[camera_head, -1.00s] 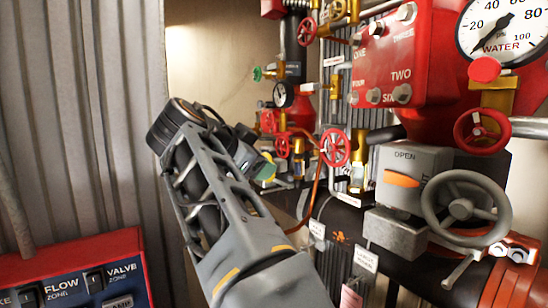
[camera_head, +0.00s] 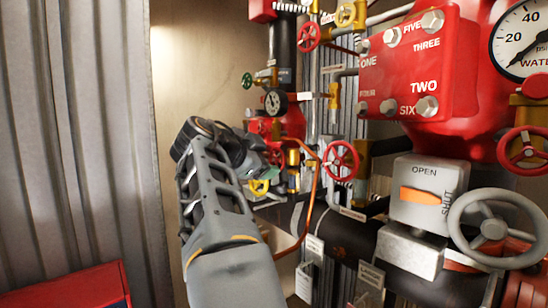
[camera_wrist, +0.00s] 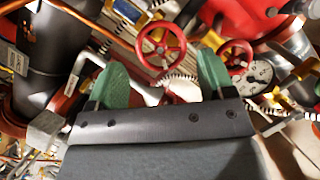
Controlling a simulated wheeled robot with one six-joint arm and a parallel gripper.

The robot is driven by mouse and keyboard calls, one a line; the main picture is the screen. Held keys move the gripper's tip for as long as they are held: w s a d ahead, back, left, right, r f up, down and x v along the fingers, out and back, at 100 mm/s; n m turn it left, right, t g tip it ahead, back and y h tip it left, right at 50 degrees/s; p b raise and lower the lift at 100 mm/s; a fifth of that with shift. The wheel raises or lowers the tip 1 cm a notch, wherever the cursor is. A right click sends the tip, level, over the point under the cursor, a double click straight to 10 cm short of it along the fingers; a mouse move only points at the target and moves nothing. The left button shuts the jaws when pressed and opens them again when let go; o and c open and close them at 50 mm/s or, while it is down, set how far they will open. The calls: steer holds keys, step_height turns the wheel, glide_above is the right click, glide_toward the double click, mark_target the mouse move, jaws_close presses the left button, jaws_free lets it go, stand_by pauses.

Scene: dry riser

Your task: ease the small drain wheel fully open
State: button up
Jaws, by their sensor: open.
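Several small red handwheels are in view, and I cannot read a label that marks one as the drain wheel. In the wrist view one red wheel (camera_wrist: 160,52) shows between and beyond the green fingertips, with a second red wheel (camera_wrist: 236,58) beyond the right finger. My gripper (camera_wrist: 163,76) is open, and nothing is clearly held between its fingers. In the head view my arm reaches toward the pipework, and its wrist hides part of the small wheels behind it. One red wheel (camera_head: 341,160) stands clear to the right of my arm.
A large grey handwheel (camera_head: 492,229) and an OPEN/SHUT indicator box (camera_head: 424,190) stand at right. A red numbered cover (camera_head: 405,75) and a water gauge (camera_head: 525,40) are above. A thin copper pipe (camera_head: 314,200) runs close beside my arm. Corrugated wall (camera_head: 75,130) fills the left.

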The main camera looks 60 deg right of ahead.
mark_target(274, 161)
steer(key=shift+p+x, duration=0.75)
steer(key=shift+x, duration=2.05)
steer(key=c, duration=0.6)
